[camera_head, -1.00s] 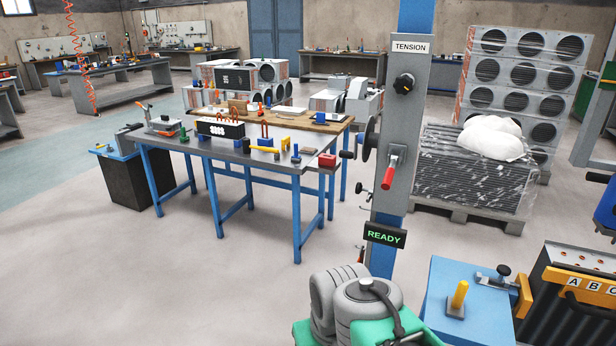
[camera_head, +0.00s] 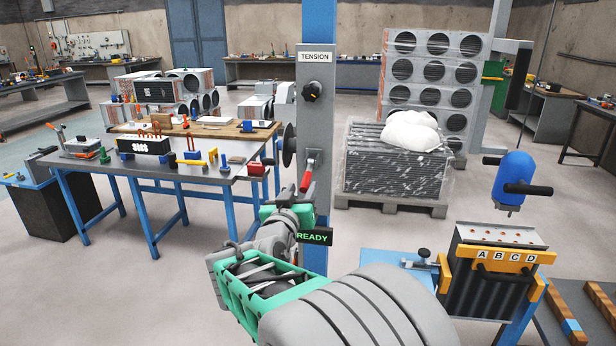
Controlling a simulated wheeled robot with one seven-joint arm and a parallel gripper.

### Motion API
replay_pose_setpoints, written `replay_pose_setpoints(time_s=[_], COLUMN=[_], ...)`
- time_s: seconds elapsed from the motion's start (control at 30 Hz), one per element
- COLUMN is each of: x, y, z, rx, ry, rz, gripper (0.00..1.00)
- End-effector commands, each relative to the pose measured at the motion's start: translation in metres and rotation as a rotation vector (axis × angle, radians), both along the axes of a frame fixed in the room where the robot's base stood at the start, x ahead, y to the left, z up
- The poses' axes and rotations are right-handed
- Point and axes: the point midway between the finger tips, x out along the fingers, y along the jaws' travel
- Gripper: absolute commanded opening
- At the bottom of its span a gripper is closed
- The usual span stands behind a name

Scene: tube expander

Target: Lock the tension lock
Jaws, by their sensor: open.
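A grey column plate (camera_head: 315,130) on a blue post carries a white TENSION sign (camera_head: 314,57). Below the sign is a black knob (camera_head: 312,91). Lower down, a lever with a red handle (camera_head: 307,177) hangs from a metal mount, its handle tilted down and slightly left. My gripper (camera_head: 288,208) is reached out to the column, just below and left of the red handle in the picture. Its jaws are open, but the fingertips are mostly hidden by my own wrist. I cannot tell if it touches the lever. The READY display (camera_head: 314,236) is partly covered.
A dark handwheel (camera_head: 289,145) juts from the column's left side. A blue-legged workbench (camera_head: 205,172) with tools stands behind left. A wrapped pallet load (camera_head: 395,170) stands behind right. A blue tool (camera_head: 514,178) hangs above the ABCD fixture (camera_head: 495,262) at right.

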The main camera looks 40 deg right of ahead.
Motion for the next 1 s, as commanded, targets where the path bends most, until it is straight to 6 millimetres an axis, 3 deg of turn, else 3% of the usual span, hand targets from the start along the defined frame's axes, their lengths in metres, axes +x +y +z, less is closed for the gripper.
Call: replay_pose_setpoints(time_s=[0.43, 0.77, 1.0], x=[0.039, 0.044, 0.044], y=[-0.057, -0.063, -0.063], z=[0.001, -0.001, -0.001], rx=[0.004, 0.003, 0.003], ry=[0.003, 0.002, 0.001], rz=[-0.001, 0.002, 0.002], gripper=[0.41, 0.41, 0.22])
